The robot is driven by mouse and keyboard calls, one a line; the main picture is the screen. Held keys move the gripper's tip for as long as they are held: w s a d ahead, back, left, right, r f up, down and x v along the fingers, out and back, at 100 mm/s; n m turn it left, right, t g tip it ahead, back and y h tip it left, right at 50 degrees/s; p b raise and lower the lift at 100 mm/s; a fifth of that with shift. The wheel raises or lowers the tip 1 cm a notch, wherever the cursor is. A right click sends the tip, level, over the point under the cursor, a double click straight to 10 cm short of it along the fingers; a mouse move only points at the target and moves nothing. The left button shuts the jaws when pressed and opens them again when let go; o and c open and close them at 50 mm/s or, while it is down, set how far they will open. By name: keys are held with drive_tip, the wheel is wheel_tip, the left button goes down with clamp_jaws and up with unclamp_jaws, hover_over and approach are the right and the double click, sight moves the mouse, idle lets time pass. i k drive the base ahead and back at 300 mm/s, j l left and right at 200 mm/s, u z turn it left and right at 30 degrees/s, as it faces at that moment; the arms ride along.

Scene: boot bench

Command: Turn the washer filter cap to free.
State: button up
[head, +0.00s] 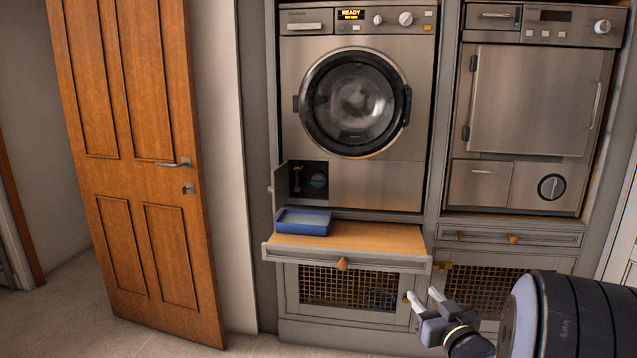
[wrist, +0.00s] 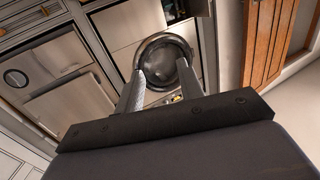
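The washer (head: 375,186) stands in the middle of the head view, its round door shut and its display reading READY. At its lower left a small filter compartment is open, its flap (head: 281,186) swung out to the left. Inside is the round, teal filter cap (head: 319,180); its exact turn is too small to tell. My gripper (head: 422,295) is at the lower right of the head view, open and empty, well apart from the cap. In the wrist view my gripper (wrist: 160,68) has the washer door (wrist: 166,62) between its fingers in the distance. I cannot make out the cap there.
A blue tray (head: 303,230) sits on a pulled-out wooden shelf (head: 370,238) below the compartment. A second appliance (head: 535,105) stands to the right. Mesh-fronted cupboards (head: 350,288) are below. A wooden door (head: 135,165) stands at the left. The floor in front is clear.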

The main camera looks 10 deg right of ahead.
sight(318, 181)
drive_tip(key=i+j+z, duration=0.2)
drive_tip(key=i+j, duration=0.25)
drive_tip(key=i, duration=0.2)
drive_tip(key=i+j+z, duration=0.15)
drive_tip(key=i+j, duration=0.45)
drive_tip(key=i+j+z, duration=0.2)
drive_tip(key=i+j, duration=0.4)
drive_tip(key=i+j+z, duration=0.2)
drive_tip(key=i+j, duration=0.4)
drive_tip(key=j, duration=0.15)
